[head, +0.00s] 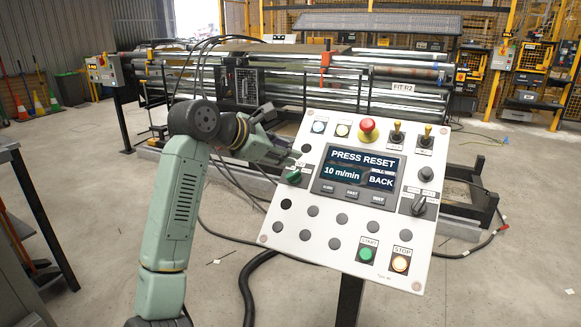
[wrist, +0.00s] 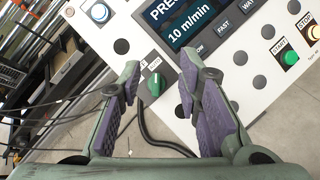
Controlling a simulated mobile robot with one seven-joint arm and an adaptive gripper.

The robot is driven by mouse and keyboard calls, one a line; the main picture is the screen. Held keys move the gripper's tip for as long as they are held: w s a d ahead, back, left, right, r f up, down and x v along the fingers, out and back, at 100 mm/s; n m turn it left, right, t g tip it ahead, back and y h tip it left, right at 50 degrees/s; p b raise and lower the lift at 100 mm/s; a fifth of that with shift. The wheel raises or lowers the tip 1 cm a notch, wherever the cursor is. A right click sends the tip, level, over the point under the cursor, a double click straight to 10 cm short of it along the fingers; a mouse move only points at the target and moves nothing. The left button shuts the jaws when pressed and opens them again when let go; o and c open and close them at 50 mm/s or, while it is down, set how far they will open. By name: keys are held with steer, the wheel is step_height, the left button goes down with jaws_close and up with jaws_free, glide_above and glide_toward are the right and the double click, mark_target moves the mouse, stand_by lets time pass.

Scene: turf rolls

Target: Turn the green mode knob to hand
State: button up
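The green mode knob (head: 293,176) is on the left side of the white tilted control panel (head: 318,232), left of the screen. In the wrist view the green knob (wrist: 154,87) shows between my two purple-padded fingers, with a dark label plate beside it whose small lettering is hard to read. Which position the knob points to I cannot tell. My gripper (head: 288,157) is by the panel's left edge, just above the knob in the head view. Its fingers (wrist: 158,62) are spread wide, with clear gaps to the knob on both sides, so it is not held.
The screen (head: 358,173) reads PRESS RESET, 10 m/min and BACK. A red mushroom button (head: 367,126), yellow toggles, a black rotary knob (head: 420,206), a green START button (head: 366,253) and a lit STOP button (head: 400,263) are on the panel. Roller machinery (head: 300,85) stands behind.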

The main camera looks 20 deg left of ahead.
mark_target(292, 173)
steer(key=a+f+g+y, duration=0.1)
steer(key=a+f+y, duration=0.1)
steer(key=a+f, duration=0.15)
steer(key=p+x, duration=0.2)
steer(key=x, duration=0.8)
steer(key=shift+f+p, duration=0.2)
steer(key=shift+p, duration=0.15)
steer(key=shift+c, duration=0.2)
steer(key=shift+r, duration=0.15)
jaws_close()
steer(key=shift+a, duration=0.1)
